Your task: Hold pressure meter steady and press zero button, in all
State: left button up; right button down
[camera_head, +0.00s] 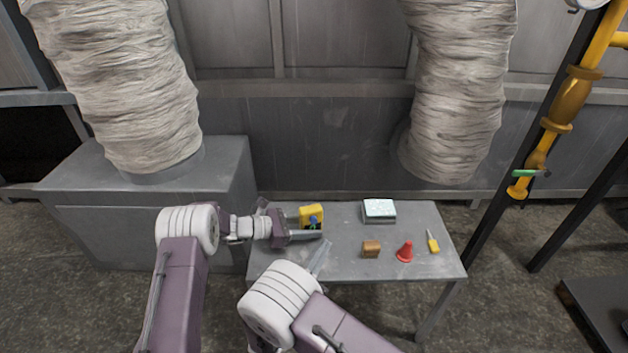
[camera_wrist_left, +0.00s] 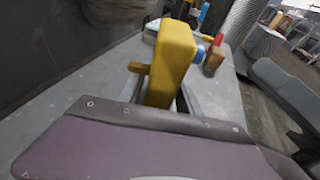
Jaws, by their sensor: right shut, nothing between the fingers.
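The yellow pressure meter (camera_head: 311,213) stands near the left end of the grey table, with a blue part on its front side. My left gripper (camera_head: 303,226) reaches in from the left, with its fingers on both sides of the meter. In the left wrist view the meter (camera_wrist_left: 172,62) stands tall between the fingers, close against them, and its button face is not visible. My right gripper (camera_head: 321,257) is shut and empty at the table's front edge, to the front and right of the meter and apart from it.
On the table (camera_head: 345,218) are a pale-topped box (camera_head: 379,210), a brown block (camera_head: 371,249), a red cone (camera_head: 405,251) and a yellow-handled screwdriver (camera_head: 433,242). A large grey duct box (camera_head: 150,205) stands left of the table. The table's middle is mostly clear.

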pick_arm(q)
jog(key=shift+o, duration=0.7)
